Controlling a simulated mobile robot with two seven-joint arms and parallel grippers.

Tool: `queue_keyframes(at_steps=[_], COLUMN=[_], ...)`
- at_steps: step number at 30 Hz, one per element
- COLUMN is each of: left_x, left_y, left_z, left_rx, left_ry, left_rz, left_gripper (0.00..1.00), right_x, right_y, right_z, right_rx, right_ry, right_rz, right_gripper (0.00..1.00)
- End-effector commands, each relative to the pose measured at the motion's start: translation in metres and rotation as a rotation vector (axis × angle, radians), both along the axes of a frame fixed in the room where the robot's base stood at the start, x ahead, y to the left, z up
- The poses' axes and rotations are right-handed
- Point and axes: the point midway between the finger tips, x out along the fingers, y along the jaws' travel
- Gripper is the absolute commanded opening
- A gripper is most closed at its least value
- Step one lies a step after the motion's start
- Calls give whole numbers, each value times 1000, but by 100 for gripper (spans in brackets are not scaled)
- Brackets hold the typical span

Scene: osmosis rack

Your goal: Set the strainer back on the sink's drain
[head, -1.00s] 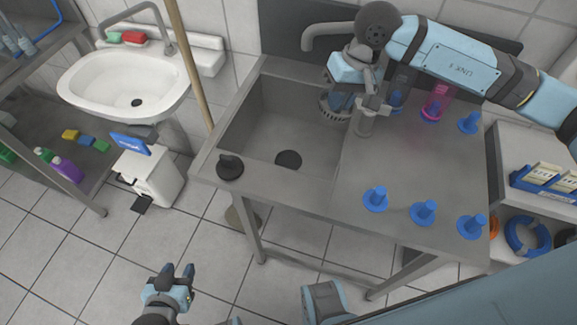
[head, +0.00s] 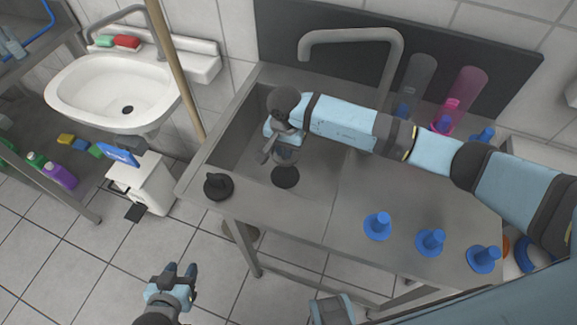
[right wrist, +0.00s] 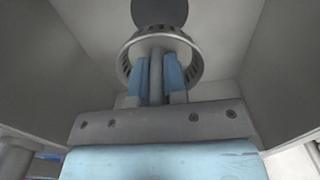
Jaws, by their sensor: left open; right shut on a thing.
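My right gripper (head: 284,148) is low inside the steel sink basin (head: 244,148) and shut on the strainer. In the right wrist view the strainer (right wrist: 196,66) is a round metal basket with a slotted wall, and my right fingers (right wrist: 159,78) grip a post at its middle. The dark round drain (head: 286,178) lies in the basin floor just in front of the strainer in the head view. The drain (right wrist: 160,11) also shows just beyond the strainer's rim. In the head view the strainer is mostly hidden by my gripper. My left gripper (head: 181,269) is open and empty above the floor.
A black stopper (head: 217,186) sits on the basin's left front rim. Several blue stands (head: 378,226) are on the drainboard, with clear and pink tubes (head: 462,98) behind. A faucet (head: 352,33) arches over the back. A wooden pole (head: 178,70) stands left of the sink.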

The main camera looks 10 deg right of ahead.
Motion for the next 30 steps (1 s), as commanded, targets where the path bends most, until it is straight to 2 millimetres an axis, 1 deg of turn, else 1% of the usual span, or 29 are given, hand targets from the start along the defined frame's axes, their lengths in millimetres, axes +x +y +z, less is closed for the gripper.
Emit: queue_keyframes(at_steps=[3, 6, 9, 14, 19, 21, 27, 30], left_x=[-1, -5, -8, -7, -6, -6, -5, -5], left_y=[0, 1, 2, 2, 2, 2, 2, 2], left_z=[1, 0, -3, -2, -1, -1, 0, -4], left_rx=[0, 4, 7, 8, 8, 8, 8, 7], left_ry=[1, 7, 13, 11, 8, 8, 6, 7], left_rz=[0, -3, -4, -5, -4, -4, -5, -5], left_gripper=[43, 43, 43, 43, 43, 43, 43, 43], right_x=[-3, -2, -2, -2, -2, -2, -1, -1], right_y=[2, 2, 1, 1, 1, 2, 1, 1], right_z=[-23, -41, -53, -64, -89, -94, -94, -97], right_rx=[-1, 0, 0, 1, 1, 1, 1, 0], right_ry=[7, 6, 4, 3, 4, 3, 1, 1], right_rz=[-3, -3, -1, -1, -2, 0, 1, 1], right_gripper=[0, 0, 0, 0, 0, 0, 0, 0])
